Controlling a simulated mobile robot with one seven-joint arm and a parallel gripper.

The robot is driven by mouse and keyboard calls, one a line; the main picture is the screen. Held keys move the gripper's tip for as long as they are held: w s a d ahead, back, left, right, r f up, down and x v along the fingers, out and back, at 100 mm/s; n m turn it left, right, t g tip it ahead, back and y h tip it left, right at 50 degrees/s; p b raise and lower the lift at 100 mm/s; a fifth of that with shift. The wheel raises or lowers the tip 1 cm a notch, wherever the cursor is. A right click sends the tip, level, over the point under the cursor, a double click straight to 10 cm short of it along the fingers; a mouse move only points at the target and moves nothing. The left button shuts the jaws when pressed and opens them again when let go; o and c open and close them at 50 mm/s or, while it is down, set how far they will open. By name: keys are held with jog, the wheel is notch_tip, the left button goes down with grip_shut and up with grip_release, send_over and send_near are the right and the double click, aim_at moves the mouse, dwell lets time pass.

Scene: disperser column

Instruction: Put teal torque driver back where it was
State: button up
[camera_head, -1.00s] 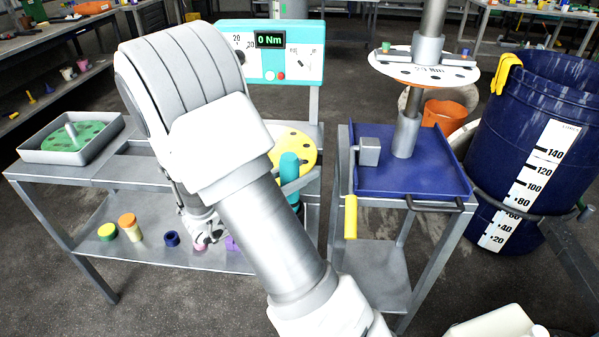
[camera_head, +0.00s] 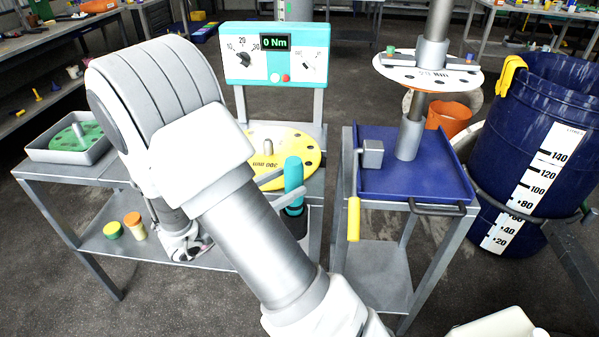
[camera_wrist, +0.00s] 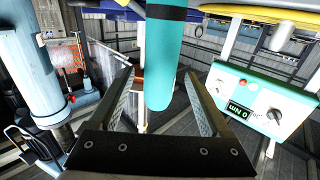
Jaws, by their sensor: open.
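The teal torque driver (camera_head: 294,173) stands nearly upright, slightly tilted, beside the yellow disc (camera_head: 305,150). It has a dark band, and its lower end meets a dark round base (camera_head: 296,222) on the lower level. My gripper (camera_head: 276,188) reaches out from behind my arm, its fingers on either side of the driver. In the wrist view, my gripper (camera_wrist: 160,95) is open, with the driver's teal handle (camera_wrist: 162,60) between the fingers and a visible gap on both sides. The wrist picture is upside down. Part of the driver is hidden by a finger.
The teal panel reading 0 Nm (camera_head: 276,66) stands behind the disc. A blue tray with a column (camera_head: 415,180) is at right, near a large blue barrel (camera_head: 535,150). A grey tray (camera_head: 60,155) is at left. Green and orange plugs (camera_head: 122,228) sit on the lower shelf.

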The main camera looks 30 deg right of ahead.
jog(key=s+a, duration=0.1)
jog(key=a, duration=0.5)
jog(key=w+a+r+n+t+y, duration=0.2)
jog(key=w+r+t+y, duration=0.15)
jog(key=w+y, duration=0.2)
jog(key=w+a+r+n+t+y, duration=0.2)
jog(key=w+r+t+y, duration=0.15)
jog(key=w+y, duration=0.2)
jog(key=s+a+r+n+t+y, duration=0.2)
jog(key=s+a+r+n+y, duration=0.1)
jog(key=a+r+n+y, duration=0.3)
jog(key=s+d+n+g, duration=0.3)
jog(key=s+d, duration=0.1)
jog(key=s, duration=0.8)
jog(key=s+d+n+g, duration=0.2)
jog(key=s+d+g, duration=0.1)
jog(key=s, duration=0.9)
jog(key=shift+d+f+n+g+y+p, duration=0.3)
jog(key=shift+d+f+n+g+p, duration=0.05)
jog(key=shift+f+n+g+p, duration=0.1)
